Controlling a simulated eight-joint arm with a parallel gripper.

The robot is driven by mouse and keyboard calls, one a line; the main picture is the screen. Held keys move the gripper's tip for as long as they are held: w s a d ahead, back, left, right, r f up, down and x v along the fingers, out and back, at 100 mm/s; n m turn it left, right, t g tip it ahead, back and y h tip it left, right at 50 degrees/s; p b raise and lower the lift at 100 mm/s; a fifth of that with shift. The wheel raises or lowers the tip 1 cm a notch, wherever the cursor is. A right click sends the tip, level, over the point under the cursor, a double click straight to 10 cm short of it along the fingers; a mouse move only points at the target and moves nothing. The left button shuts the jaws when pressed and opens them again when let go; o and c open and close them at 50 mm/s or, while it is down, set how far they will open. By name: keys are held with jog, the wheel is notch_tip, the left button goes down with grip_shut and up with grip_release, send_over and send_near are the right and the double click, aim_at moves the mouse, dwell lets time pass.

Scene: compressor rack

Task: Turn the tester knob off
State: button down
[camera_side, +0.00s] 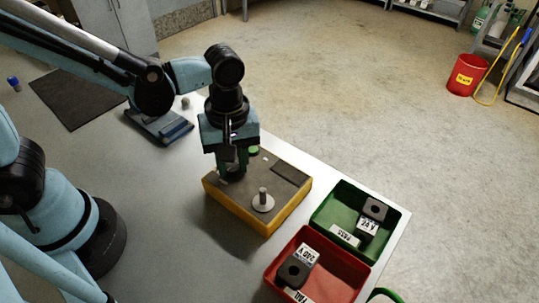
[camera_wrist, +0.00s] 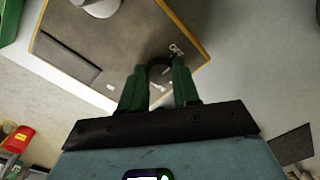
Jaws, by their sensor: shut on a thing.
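The tester is a yellow-sided box (camera_side: 282,220) with a grey-brown top, standing on the pale table. My gripper (camera_side: 235,166) points down over its far left corner. In the wrist view, the green fingers of my gripper (camera_wrist: 159,88) are on either side of a dark round knob (camera_wrist: 160,70) and shut on it. White markings (camera_wrist: 175,50) show on the panel beside the knob. The knob's pointer and exact setting are hidden by the fingers. A white disc with an upright peg (camera_side: 263,203) and a dark rectangle (camera_side: 290,174) are also on the tester's top.
A green bin (camera_side: 398,236) and a red bin (camera_side: 346,285) stand right of the tester, holding dark labelled blocks. A blue-grey object (camera_side: 160,126) and a dark mat (camera_side: 78,98) lie at the left.

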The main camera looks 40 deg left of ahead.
aim_at(234, 165)
jog(key=c, duration=1.9)
grip_release()
grip_shut()
jog(key=o, duration=1.1)
grip_release()
jog(key=shift+r, duration=0.1)
notch_tip(234, 165, up, 12)
jog(key=shift+w, duration=0.2)
jog(key=a+f+m+t, duration=0.3)
jog(key=a+m+t, duration=0.4)
jog(key=a+m, duration=0.4)
jog(key=shift+w+a+f, duration=0.15)
jog(key=shift+w+a, duration=0.15)
jog(key=shift+a, duration=0.35)
